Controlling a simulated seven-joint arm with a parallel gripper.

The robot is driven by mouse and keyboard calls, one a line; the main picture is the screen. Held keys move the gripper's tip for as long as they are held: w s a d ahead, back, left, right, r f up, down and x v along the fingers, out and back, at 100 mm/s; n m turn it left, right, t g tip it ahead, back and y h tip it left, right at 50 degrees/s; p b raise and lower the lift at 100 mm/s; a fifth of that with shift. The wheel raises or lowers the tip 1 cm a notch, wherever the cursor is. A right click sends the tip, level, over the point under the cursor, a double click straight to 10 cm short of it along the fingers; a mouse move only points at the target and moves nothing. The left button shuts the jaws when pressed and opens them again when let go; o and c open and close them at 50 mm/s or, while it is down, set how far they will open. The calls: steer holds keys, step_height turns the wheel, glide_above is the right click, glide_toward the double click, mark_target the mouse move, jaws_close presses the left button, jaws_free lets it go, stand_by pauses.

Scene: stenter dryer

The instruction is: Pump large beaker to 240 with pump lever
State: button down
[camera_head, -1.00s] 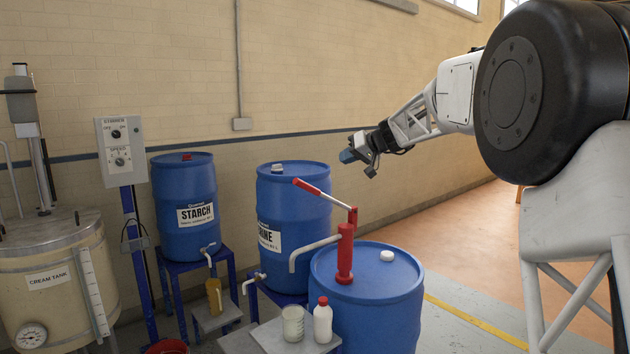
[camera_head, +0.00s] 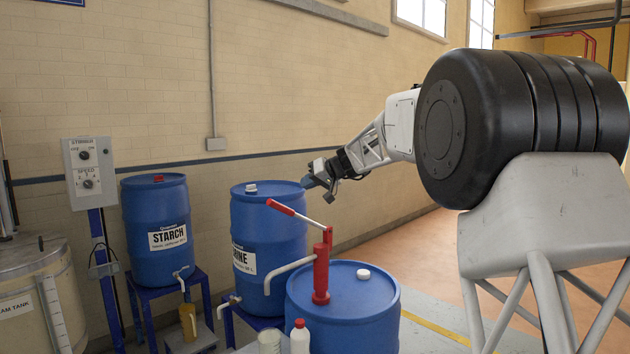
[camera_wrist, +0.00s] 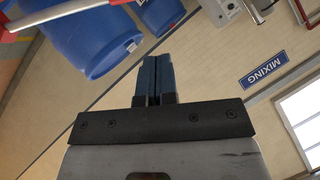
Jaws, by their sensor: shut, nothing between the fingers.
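The red pump with its lever (camera_head: 287,209) stands on top of the front blue drum (camera_head: 345,310). The lever has a red grip and a pale rod, and slants up to the left. A pale spout (camera_head: 288,268) comes off the pump's left side. Under it stands the large beaker (camera_head: 269,342), cut off by the bottom edge, so its level cannot be read. My gripper (camera_head: 308,182) is shut and empty, in the air a little above and right of the lever grip, apart from it. In the wrist view my fingers (camera_wrist: 158,78) are together, with part of the lever at the top left.
A white bottle with a red cap (camera_head: 299,338) stands beside the beaker. Blue drums labelled STARCH (camera_head: 158,215) and one partly hidden label (camera_head: 265,240) stand behind. A control box (camera_head: 87,170) and cream tank (camera_head: 40,290) are at left. Floor is clear at right.

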steer(key=w+a+f, duration=0.1)
steer(key=a+f, duration=0.4)
steer(key=a, duration=0.1)
steer(key=shift+f, duration=0.4)
steer(key=shift+a, duration=0.1)
